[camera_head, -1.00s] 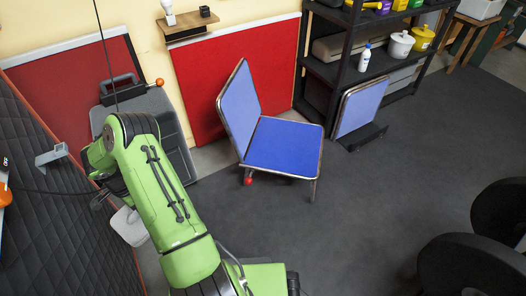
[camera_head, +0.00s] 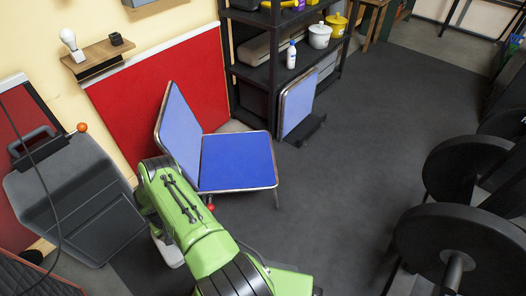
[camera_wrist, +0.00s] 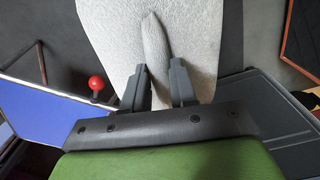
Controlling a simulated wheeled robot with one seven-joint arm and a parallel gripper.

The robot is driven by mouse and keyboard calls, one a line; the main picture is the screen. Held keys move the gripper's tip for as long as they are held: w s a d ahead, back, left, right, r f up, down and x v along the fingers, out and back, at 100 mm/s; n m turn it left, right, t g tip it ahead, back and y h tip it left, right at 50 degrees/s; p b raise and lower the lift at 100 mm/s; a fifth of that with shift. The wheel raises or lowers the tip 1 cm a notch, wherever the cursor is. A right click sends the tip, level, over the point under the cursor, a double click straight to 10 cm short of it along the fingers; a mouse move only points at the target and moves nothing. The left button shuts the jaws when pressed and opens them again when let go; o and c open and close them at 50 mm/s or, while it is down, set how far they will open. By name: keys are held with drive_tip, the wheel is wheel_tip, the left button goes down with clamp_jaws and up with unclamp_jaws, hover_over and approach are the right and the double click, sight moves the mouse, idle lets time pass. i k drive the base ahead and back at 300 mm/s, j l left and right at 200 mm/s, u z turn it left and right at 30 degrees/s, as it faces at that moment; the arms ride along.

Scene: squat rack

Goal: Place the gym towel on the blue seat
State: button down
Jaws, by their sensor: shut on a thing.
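The gym towel (camera_wrist: 160,30) is pale grey-white, and it is pinched between the fingers of my gripper (camera_wrist: 160,82) in the wrist view. It hangs in folds beyond the fingertips. In the head view a small pale patch that looks like the towel (camera_head: 170,253) shows just left of my green arm. The fingers are hidden there. The blue seat (camera_head: 237,160) belongs to a metal-framed chair with a lighter blue backrest (camera_head: 180,130). The seat is empty and lies beyond my arm. A blue panel of the chair (camera_wrist: 45,112) shows at the left of the wrist view, apart from the towel.
A red ball knob (camera_wrist: 96,83) is near the chair. A dark grey machine (camera_head: 70,195) stands left of my arm. A black shelf (camera_head: 262,75) and a folded blue chair (camera_head: 298,102) stand behind. Weight plates (camera_head: 465,165) are at right. The middle floor is clear.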

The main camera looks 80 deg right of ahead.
sight(245, 165)
drive_tip(key=l+z, duration=0.3)
drive_tip(key=i+l+z, duration=0.25)
drive_tip(key=l, duration=0.2)
drive_tip(key=l+z, duration=0.3)
drive_tip(key=i+l+z, duration=0.3)
drive_tip(key=k+l, duration=0.05)
drive_tip(key=l, duration=0.1)
